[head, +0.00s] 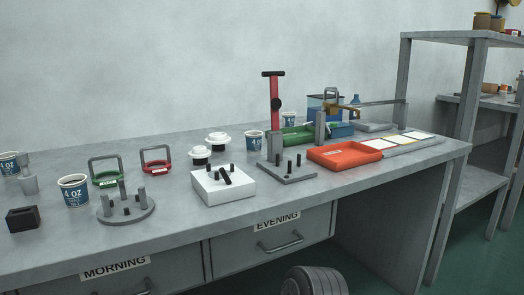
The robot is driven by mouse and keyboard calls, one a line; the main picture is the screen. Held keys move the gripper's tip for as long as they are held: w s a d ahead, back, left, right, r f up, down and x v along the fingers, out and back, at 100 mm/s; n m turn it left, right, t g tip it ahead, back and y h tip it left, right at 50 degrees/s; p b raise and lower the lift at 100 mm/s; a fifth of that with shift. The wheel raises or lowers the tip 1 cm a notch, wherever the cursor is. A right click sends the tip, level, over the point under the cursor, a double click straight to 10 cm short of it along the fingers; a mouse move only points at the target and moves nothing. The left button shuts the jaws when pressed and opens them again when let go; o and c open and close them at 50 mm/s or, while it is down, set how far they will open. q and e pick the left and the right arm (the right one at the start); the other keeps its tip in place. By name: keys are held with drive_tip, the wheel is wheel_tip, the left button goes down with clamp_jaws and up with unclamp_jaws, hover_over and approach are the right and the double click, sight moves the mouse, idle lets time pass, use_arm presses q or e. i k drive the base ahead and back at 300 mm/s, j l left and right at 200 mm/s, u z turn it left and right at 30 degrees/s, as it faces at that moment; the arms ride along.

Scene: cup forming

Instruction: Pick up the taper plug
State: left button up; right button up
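A small light-grey tapered piece with an upright stem (29,183) stands on the workbench at the far left, between a paper cup and a black block. It looks like the taper plug, though it is small in the picture and I cannot be sure. Its lower end appears narrower than its top.
On the grey workbench (150,239) are a "4 OZ" cup (74,191), black block (23,218), round pegged fixture (125,208), white pegged block (223,188), square pegged plate (287,172), orange tray (345,153) and red upright lever (274,110). The front edge is mostly clear.

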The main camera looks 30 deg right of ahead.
sight(28, 181)
drive_tip(key=l+u, duration=0.1)
drive_tip(key=l, duration=0.7)
drive_tip(key=l+u, duration=0.15)
drive_tip(key=l, duration=0.65)
drive_tip(key=l+u, duration=0.1)
drive_tip(key=l, duration=0.7)
drive_tip(key=k+l+u, duration=0.15)
drive_tip(key=l, duration=0.65)
drive_tip(key=i, duration=0.5)
